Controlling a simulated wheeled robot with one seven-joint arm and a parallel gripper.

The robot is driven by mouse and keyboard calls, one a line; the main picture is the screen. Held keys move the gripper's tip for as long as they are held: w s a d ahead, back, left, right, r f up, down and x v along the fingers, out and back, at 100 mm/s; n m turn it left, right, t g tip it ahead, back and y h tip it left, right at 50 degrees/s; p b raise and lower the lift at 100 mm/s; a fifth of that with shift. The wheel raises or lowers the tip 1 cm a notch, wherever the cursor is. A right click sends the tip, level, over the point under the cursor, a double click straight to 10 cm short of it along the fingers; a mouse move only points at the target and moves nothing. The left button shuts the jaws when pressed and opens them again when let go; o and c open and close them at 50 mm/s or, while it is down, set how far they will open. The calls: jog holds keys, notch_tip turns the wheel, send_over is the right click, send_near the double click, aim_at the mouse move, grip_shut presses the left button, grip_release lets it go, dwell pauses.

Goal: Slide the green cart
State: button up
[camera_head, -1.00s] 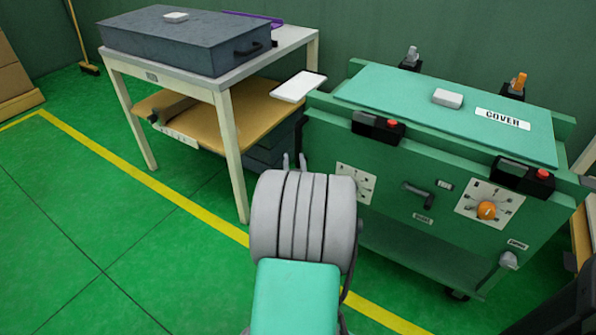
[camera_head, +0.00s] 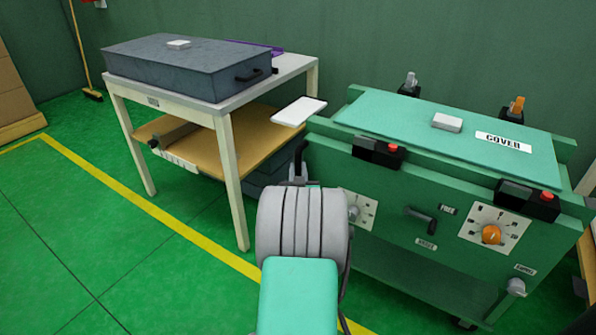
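The green cart (camera_head: 400,225) stands at the right of the head view, against the wall. My arm reaches forward from the bottom centre. My gripper (camera_head: 299,164) shows only in part beyond the grey arm joint, near the cart's left front edge. Its fingertips are mostly hidden, so I cannot tell its opening or whether it touches the cart.
A white-legged table (camera_head: 235,180) with a dark grey case (camera_head: 185,68) stands left of the cart. A white panel (camera_head: 299,111) juts out between them. A yellow line (camera_head: 150,208) crosses the green floor. The floor at the left front is clear. A broom (camera_head: 83,55) leans behind.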

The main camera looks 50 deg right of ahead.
grip_shut()
dwell(1.0)
